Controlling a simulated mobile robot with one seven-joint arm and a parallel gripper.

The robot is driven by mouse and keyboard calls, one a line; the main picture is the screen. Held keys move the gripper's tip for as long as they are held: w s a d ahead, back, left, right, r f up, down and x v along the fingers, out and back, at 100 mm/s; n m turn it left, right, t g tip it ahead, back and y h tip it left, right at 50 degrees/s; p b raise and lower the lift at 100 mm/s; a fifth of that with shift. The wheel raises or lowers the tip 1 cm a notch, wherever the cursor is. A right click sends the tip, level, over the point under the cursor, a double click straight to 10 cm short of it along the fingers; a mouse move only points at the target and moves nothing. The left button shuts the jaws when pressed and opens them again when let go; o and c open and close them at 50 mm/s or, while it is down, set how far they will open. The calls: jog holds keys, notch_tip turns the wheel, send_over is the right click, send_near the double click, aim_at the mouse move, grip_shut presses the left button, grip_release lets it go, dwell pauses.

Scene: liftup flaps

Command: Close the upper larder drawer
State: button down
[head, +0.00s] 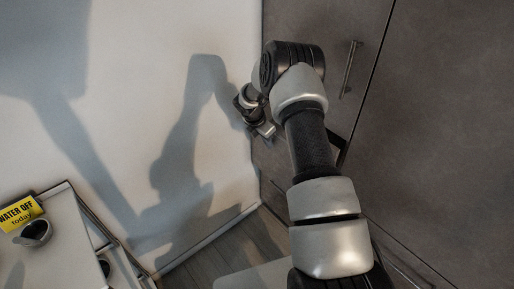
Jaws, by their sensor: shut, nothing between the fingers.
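Dark grey cabinet fronts (440,130) fill the right side, with a vertical bar handle (350,70) on one of them. I cannot tell for certain which front is the upper larder drawer or how far it stands open; my arm covers the middle of the cabinet. A dark edge (342,150) shows just right of my forearm. My gripper (266,131) is small and partly hidden behind my arm. It is shut and empty, beside the left edge of the cabinet where it meets the white wall. Whether it touches the front is not clear.
A pale tiered unit (75,240) with a dark rim stands at lower left. The white wall (130,100) carries my arm's shadow. Some wooden floor (235,247) shows clear.

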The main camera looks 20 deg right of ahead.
jog(key=shift+w+d, duration=0.4)
jog(key=shift+d, duration=0.4)
jog(key=shift+a, duration=0.1)
